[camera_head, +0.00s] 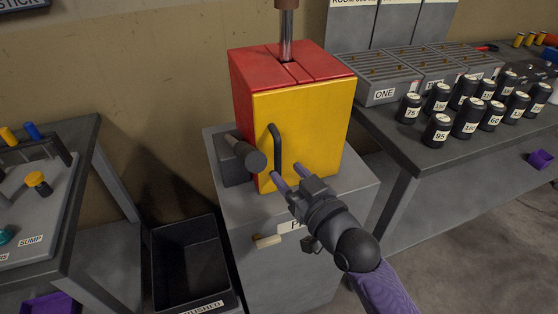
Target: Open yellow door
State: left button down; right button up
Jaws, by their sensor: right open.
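The yellow door (312,125) is the front face of a red box (262,72) standing on a grey cabinet. The door looks closed. A dark curved handle (275,148) runs upright along its left side. My right gripper (288,180) is in front of the door's lower part, its two purple fingers apart and empty. The fingertips are close to the handle's lower end; I cannot tell whether they touch it. My left gripper is not in view.
A dark cylinder (247,154) juts out left of the handle. The grey cabinet (228,215) has a pale handle (267,241). A black bin (190,265) stands on the floor at left. A bench (405,150) with several black weights is at right, another table (75,190) at left.

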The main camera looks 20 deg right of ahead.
aim_at(279, 164)
jog(key=x, duration=0.4)
jog(key=shift+w+f+b, duration=0.1)
jog(key=shift+b, duration=0.3)
jog(key=shift+w+a, duration=0.1)
jog(key=shift+w, duration=0.15)
grip_shut()
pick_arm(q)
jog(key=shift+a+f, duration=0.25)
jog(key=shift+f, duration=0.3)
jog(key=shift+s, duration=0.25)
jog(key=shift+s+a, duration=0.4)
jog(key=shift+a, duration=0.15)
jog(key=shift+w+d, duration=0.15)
